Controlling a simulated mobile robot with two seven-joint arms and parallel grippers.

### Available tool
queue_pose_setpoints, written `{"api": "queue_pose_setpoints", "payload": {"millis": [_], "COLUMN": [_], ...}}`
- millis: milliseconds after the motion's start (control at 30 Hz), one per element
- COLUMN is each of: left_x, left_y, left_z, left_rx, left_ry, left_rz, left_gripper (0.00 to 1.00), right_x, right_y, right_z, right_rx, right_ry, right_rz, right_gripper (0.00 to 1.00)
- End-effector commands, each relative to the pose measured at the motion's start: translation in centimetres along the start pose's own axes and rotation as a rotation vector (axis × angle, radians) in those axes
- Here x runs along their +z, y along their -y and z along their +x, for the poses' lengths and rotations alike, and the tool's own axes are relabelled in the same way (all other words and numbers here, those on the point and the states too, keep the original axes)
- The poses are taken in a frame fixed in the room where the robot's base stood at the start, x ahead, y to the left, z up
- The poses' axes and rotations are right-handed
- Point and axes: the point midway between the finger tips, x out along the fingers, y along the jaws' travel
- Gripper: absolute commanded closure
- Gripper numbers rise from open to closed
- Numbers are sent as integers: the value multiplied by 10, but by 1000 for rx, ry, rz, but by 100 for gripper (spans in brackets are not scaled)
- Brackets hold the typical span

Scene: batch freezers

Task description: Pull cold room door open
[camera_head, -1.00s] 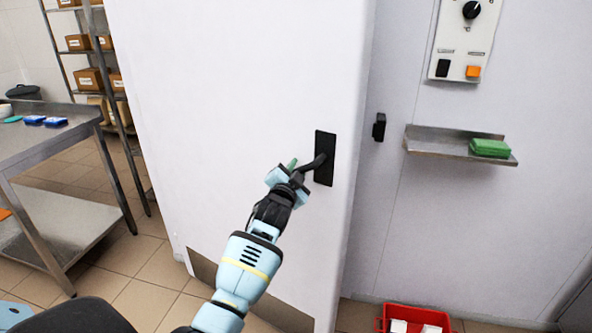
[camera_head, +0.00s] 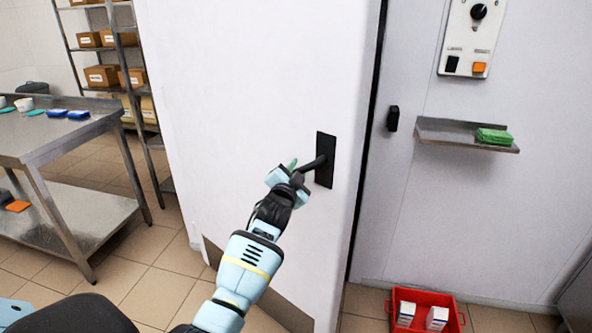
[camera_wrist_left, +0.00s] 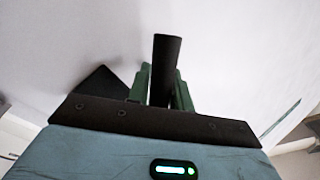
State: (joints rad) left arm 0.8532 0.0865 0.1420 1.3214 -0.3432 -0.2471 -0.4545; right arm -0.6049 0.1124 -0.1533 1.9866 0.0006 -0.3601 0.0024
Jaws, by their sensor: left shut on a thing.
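The cold room door (camera_head: 250,90) is a tall white panel standing slightly out from the wall, with a thin dark gap along its right edge. Its black handle (camera_head: 314,163) sits on a black plate (camera_head: 325,172) near that edge. My left gripper (camera_head: 291,172) is shut on the handle's lever. In the left wrist view, the dark lever (camera_wrist_left: 166,70) stands between the green fingers of my left gripper (camera_wrist_left: 165,88). My right gripper is not in view.
A steel table (camera_head: 60,135) and shelving with boxes (camera_head: 102,76) stand left. On the right wall are a control panel (camera_head: 470,38), a black catch (camera_head: 393,118) and a small shelf (camera_head: 450,138) with a green pack (camera_head: 494,136). A red crate (camera_head: 455,318) stands on the floor.

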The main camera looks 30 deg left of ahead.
Motion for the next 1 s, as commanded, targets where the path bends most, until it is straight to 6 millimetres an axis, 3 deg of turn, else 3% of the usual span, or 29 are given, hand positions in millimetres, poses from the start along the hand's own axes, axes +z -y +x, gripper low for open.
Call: {"api": "queue_pose_setpoints", "payload": {"millis": [400, 433, 567, 1000], "left_x": [-4, -4, -4, -2], "left_y": [-5, -6, -5, -1], "left_z": [-1, -1, -1, -8], "left_rx": [7, 7, 6, 2], "left_ry": [-7, -7, -7, -4], "left_rz": [3, 2, 1, 0], "left_gripper": [100, 77, 60, 59], "right_x": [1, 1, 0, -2], "right_y": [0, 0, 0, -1], "right_z": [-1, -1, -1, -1], "right_rx": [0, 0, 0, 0], "right_ry": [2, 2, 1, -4], "right_rz": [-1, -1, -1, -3], "right_gripper": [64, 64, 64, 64]}}
